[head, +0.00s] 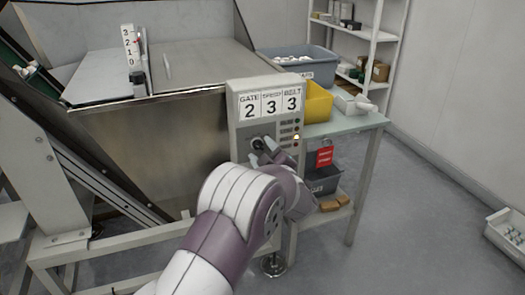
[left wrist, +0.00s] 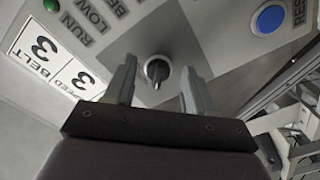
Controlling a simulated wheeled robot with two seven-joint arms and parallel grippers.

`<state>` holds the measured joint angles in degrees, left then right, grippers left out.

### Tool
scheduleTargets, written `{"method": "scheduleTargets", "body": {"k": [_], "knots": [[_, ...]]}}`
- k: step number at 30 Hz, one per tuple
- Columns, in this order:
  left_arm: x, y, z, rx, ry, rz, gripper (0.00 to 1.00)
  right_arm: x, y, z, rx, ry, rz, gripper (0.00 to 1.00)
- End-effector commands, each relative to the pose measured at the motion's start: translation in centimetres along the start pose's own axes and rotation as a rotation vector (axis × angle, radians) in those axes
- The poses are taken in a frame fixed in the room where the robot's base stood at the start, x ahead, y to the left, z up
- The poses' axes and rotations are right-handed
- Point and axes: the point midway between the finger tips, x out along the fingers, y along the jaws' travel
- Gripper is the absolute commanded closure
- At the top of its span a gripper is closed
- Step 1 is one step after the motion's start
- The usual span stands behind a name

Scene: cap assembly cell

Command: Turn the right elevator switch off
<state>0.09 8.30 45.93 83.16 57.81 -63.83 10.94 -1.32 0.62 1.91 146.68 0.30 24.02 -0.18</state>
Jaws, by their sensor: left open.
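A grey control panel (head: 234,112) stands at the right front of the metal hopper and carries a black rotary switch (head: 257,143). In the left wrist view, the black switch (left wrist: 157,70) sits on the panel face (left wrist: 215,50), with its pointer running nearly up and down in the picture. My left gripper (head: 270,153) is in front of the panel, open. In the left wrist view its two fingers (left wrist: 158,84) stand on either side of the switch, with gaps showing. I cannot tell whether this is the right elevator switch. My right gripper is out of view.
Number cards reading 2, 3, 3 (head: 271,104) top the panel. A blue button (left wrist: 269,19) and a green one (left wrist: 83,83) are nearby. A side table (head: 345,126) at right holds a yellow bin (head: 317,101) and a grey bin (head: 300,63). A red tag (head: 324,156) hangs below.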

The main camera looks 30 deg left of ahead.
Motion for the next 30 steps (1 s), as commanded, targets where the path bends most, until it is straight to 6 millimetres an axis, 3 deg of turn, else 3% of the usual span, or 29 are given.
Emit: {"method": "scheduleTargets", "body": {"k": [9, 13, 18, 30], "knots": [[-8.2, 0.3, -0.1, 0.002, -0.005, 0.003, 0.45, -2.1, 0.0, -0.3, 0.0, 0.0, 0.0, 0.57], [-10.7, 0.2, -0.1, 0.002, -0.003, 0.002, 0.45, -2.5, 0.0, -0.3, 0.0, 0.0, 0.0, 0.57], [-11.9, 0.0, 0.0, 0.001, -0.001, 0.0, 0.45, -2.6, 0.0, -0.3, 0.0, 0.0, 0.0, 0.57], [-11.9, 0.0, 0.0, 0.001, 0.0, 0.0, 0.45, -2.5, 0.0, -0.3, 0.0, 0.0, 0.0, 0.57]]}}
